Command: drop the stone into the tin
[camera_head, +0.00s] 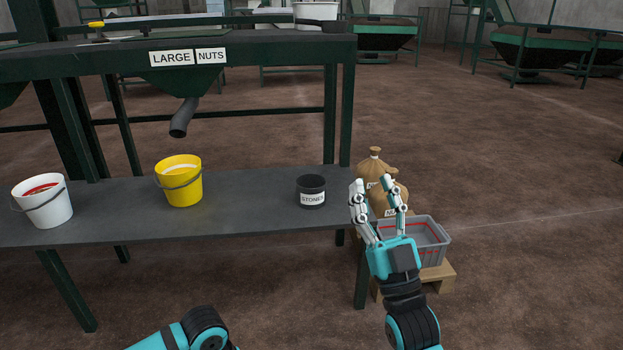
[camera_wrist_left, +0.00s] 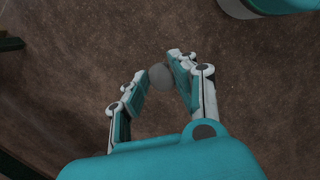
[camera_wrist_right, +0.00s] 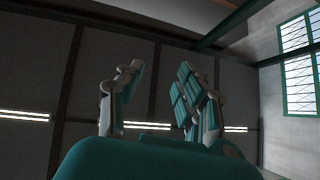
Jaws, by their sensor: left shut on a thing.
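The tin (camera_head: 311,191) is a small black can labelled "STONES", upright near the right end of the dark table. In the left wrist view my left gripper (camera_wrist_left: 160,78) is shut on a round grey stone (camera_wrist_left: 160,75), held above the brown floor. The left fingers are outside the head view, where only part of my left arm shows at the bottom. My right gripper (camera_head: 377,187) is open and empty, fingers up, to the right of the tin and apart from it. It also shows open in the right wrist view (camera_wrist_right: 158,95).
On the table (camera_head: 245,210) stand a yellow bucket (camera_head: 183,182) and a white bucket (camera_head: 44,203). A dark chute (camera_head: 183,118) hangs above. Sacks (camera_head: 375,165) and a grey crate (camera_head: 425,243) on a pallet are right of the table. The tabletop between yellow bucket and tin is clear.

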